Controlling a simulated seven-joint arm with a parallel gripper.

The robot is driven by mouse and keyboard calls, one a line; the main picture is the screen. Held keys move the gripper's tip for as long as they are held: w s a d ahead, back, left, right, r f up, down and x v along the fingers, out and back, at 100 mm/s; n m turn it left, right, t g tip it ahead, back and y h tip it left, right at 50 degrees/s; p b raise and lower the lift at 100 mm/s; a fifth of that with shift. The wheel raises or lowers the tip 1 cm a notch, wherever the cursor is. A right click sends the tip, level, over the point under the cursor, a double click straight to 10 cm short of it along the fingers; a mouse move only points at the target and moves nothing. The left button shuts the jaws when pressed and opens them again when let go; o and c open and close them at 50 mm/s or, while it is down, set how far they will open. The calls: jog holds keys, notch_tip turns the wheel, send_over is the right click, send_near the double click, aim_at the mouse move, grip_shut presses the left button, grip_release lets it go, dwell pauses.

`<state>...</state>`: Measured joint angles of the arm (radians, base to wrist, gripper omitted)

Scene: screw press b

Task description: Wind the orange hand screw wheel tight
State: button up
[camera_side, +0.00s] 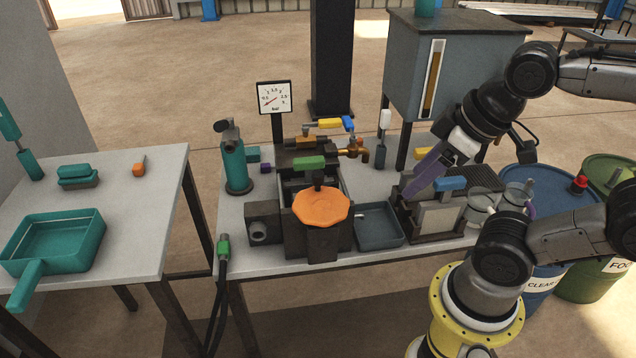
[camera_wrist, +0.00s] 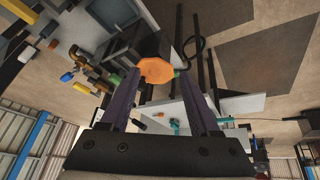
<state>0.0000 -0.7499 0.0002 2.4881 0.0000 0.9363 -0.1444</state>
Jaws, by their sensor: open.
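The orange hand screw wheel (camera_side: 320,205) lies flat on top of the dark press (camera_side: 322,243) at the front of the middle bench. It also shows in the wrist view (camera_wrist: 157,70), framed between my two fingers. My gripper (camera_side: 412,188) has long purple fingers and is to the right of the wheel in the side view, apart from it. The fingers are spread and hold nothing; they show on both sides in the wrist view (camera_wrist: 160,76). The screw below the wheel is mostly hidden.
A green-handled part (camera_side: 309,162) and a brass tap (camera_side: 355,148) stand behind the wheel. A grey tray (camera_side: 379,226) is right of the press. A teal cylinder (camera_side: 235,165) stands at left, a gauge (camera_side: 274,97) behind. A blue-topped fixture (camera_side: 450,184) is near my fingers.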

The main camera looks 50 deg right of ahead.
jog(key=w+r+n+g, duration=0.2)
jog(key=w+r+n, duration=0.6)
jog(key=w, duration=0.1)
jog(key=n+g, duration=0.2)
jog(key=g, duration=0.1)
send_over(318, 172)
notch_tip(318, 172, down, 5)
notch_tip(318, 172, down, 14)
jog(key=shift+r, duration=0.1)
grip_shut()
